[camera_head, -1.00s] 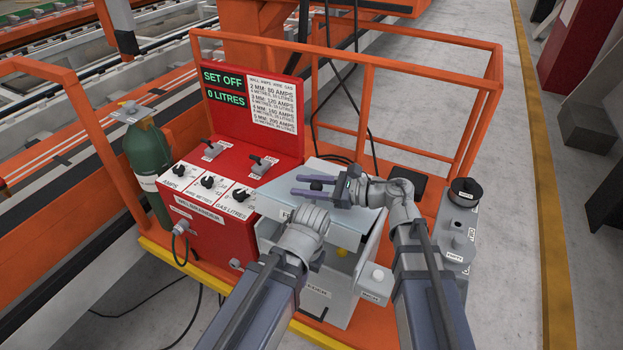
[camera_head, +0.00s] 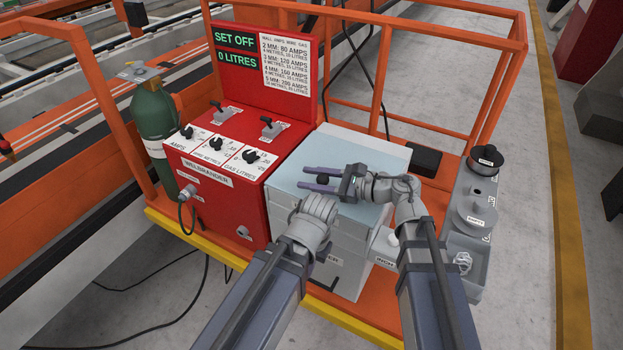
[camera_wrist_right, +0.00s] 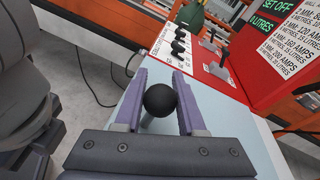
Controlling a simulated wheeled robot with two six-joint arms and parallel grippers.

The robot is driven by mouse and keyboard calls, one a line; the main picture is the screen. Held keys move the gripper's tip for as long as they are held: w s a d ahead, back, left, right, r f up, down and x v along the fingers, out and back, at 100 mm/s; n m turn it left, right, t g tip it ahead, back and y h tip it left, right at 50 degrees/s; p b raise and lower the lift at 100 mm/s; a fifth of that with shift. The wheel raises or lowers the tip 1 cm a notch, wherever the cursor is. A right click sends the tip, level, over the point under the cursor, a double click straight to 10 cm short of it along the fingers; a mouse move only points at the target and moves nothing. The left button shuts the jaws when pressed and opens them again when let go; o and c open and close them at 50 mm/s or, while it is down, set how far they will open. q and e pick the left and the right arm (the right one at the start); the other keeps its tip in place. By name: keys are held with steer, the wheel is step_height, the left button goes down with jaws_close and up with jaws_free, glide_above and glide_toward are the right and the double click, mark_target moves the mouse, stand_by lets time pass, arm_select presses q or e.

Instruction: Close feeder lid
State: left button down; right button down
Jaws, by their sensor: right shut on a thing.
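The feeder lid (camera_head: 284,183) is a pale blue-grey panel lying about level over the grey feeder box (camera_head: 347,278). I see no open gap along its visible edges, though the arms cover part of the front. A black ball knob (camera_head: 321,179) stands on the lid. My right gripper (camera_head: 300,178) is shut on the knob, its purple fingers on either side. The right wrist view also shows the knob (camera_wrist_right: 160,100) between the fingers. My left arm ends just in front of the box, and its gripper fingers (camera_head: 332,226) are mostly hidden behind the wrist.
The red welder cabinet (camera_head: 222,198) with switches and dials stands close left of the box. A green gas cylinder (camera_head: 153,120) is farther left. Orange rails (camera_head: 455,125) surround the back. A grey post unit (camera_head: 478,215) stands at the right.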

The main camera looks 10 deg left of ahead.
steer(key=shift+s+f, duration=0.15)
steer(key=c, duration=0.5)
jaws_free()
steer(key=shift+p+v, duration=0.75)
steer(key=shift+v, duration=3.15)
